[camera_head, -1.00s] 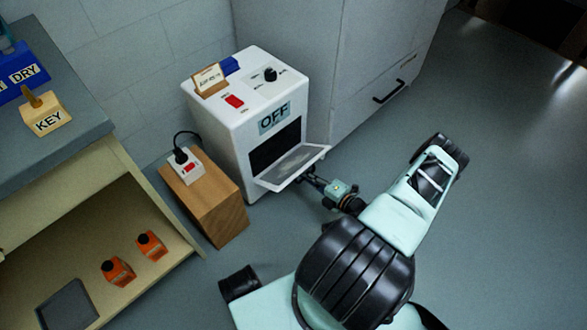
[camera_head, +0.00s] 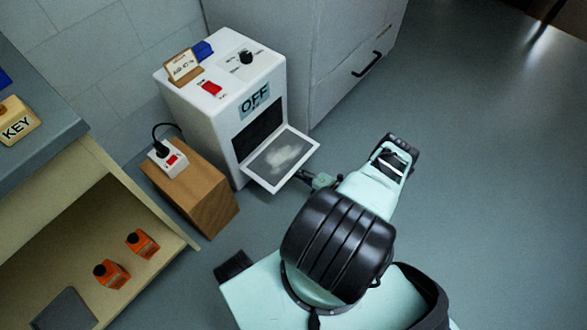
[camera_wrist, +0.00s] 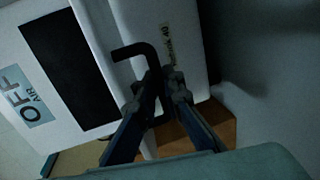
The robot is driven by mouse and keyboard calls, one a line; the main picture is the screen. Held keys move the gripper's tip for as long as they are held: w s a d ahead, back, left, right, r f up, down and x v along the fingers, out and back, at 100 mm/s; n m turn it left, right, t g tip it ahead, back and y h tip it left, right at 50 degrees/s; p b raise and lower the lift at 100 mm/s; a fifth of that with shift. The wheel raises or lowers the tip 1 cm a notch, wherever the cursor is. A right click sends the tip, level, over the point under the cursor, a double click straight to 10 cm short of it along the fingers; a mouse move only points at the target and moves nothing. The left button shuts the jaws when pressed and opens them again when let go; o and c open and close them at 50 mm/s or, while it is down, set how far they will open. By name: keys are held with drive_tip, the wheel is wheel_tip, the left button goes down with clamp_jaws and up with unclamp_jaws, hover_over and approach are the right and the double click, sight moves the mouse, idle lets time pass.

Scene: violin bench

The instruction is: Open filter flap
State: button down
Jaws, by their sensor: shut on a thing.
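The white air unit (camera_head: 205,128) carries an "OFF" label (camera_head: 254,101) above a dark front opening (camera_head: 258,138). Its filter flap (camera_head: 284,158) is swung down and outward from the bottom of the opening, and its inner face shows a grey, dusty filter with a pale patch. In the wrist view the flap's outer face (camera_wrist: 182,20) shows a small label and a black bent handle (camera_wrist: 130,50). My gripper (camera_wrist: 157,88) is shut on the handle.
A wooden block (camera_head: 198,190) with a plugged socket (camera_head: 168,160) stands left of the unit. A grey cabinet (camera_head: 340,50) stands behind on the right. Floor at right is clear.

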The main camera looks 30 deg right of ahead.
drive_tip(key=shift+d+f, duration=0.1)
drive_tip(key=shift+f, duration=0.05)
drive_tip(key=c, duration=2.3)
unclamp_jaws()
drive_tip(key=shift+c, duration=0.2)
drive_tip(key=v, duration=1.2)
